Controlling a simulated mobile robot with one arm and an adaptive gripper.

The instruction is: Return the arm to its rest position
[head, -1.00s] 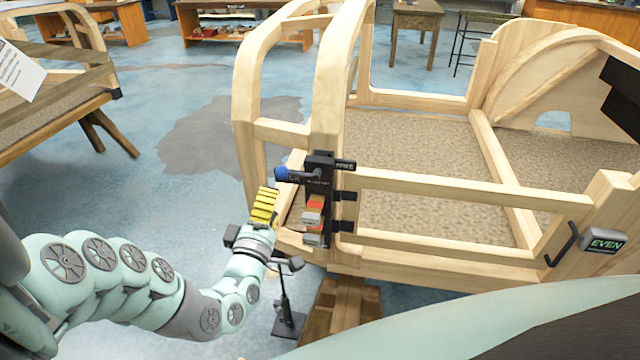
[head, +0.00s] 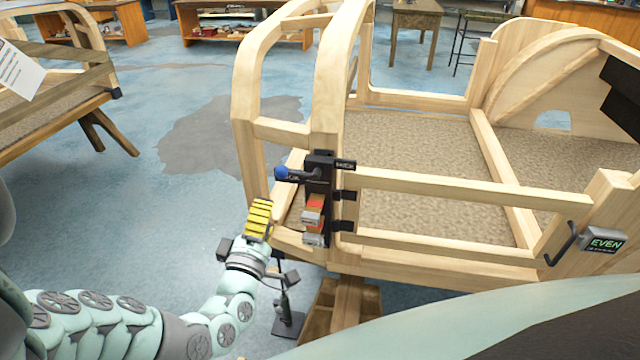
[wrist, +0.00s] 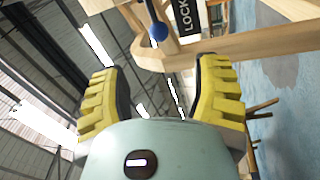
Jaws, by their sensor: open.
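My gripper (head: 258,221) is at the lower centre-left of the head view, in front of the near corner of the wooden bodyframe (head: 440,190). Its yellow ribbed fingers also show in the wrist view (wrist: 161,95). They stand apart with nothing between them. A black latch (head: 319,190) with a blue-knobbed lever (head: 282,173) is fixed on the frame's post, just right of and above my gripper. The blue knob (wrist: 158,31) shows beyond the fingers in the wrist view, apart from them.
A grey box reading EVEN (head: 603,242) sits on the frame's right side, by a black handle (head: 563,244). A small black stand (head: 288,318) is below my gripper. Another bodyframe on a wooden trestle (head: 60,125) is at left. Blue floor between them is clear.

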